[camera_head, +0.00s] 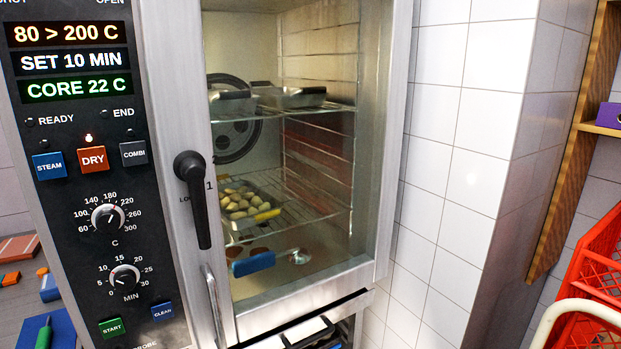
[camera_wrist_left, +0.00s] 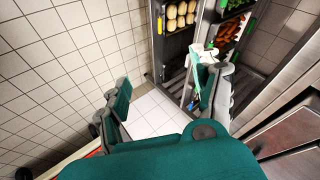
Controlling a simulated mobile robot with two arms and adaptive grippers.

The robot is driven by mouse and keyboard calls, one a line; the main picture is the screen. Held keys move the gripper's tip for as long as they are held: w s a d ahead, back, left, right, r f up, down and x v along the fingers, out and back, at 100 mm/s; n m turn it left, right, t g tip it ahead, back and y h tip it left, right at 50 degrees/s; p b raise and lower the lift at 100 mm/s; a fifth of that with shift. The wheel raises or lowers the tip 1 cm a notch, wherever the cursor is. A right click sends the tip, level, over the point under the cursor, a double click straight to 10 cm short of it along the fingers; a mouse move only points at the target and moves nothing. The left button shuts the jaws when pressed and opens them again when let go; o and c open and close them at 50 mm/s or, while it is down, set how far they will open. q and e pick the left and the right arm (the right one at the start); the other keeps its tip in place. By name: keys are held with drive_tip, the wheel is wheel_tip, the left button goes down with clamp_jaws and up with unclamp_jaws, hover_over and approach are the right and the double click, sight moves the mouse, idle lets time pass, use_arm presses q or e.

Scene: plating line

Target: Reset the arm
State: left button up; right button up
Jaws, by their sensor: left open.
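My left gripper (camera_wrist_left: 165,100) shows in the left wrist view with its two green-and-grey fingers spread wide apart. It is open, and nothing is held between the fingers. White floor tiles show through the gap. Neither gripper is in the head view, and my right gripper is in no view.
In the head view, an oven (camera_head: 192,180) has a closed glass door with trays inside. A red crate (camera_head: 600,255) stands at the right. In the left wrist view, a rack (camera_wrist_left: 208,35) of food trays is beyond the fingers. A tiled wall (camera_wrist_left: 60,60) is left.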

use_arm(q)
drive_tip(key=s+a+f+n+g, duration=0.1)
drive_tip(key=s+f+n+g, duration=0.1)
drive_tip(key=s+f, duration=0.4)
drive_tip(key=s+a+f+n+g, duration=0.1)
drive_tip(key=s+f+n+g, duration=0.2)
drive_tip(key=s, duration=1.3)
drive_tip(key=s+a+f+n+g, duration=0.1)
drive_tip(key=s+f+n+g, duration=0.1)
drive_tip(key=s+f, duration=0.7)
drive_tip(key=s, duration=0.2)
drive_tip(key=shift+s+f+h, duration=0.3)
drive_tip(key=shift+h, duration=0.1)
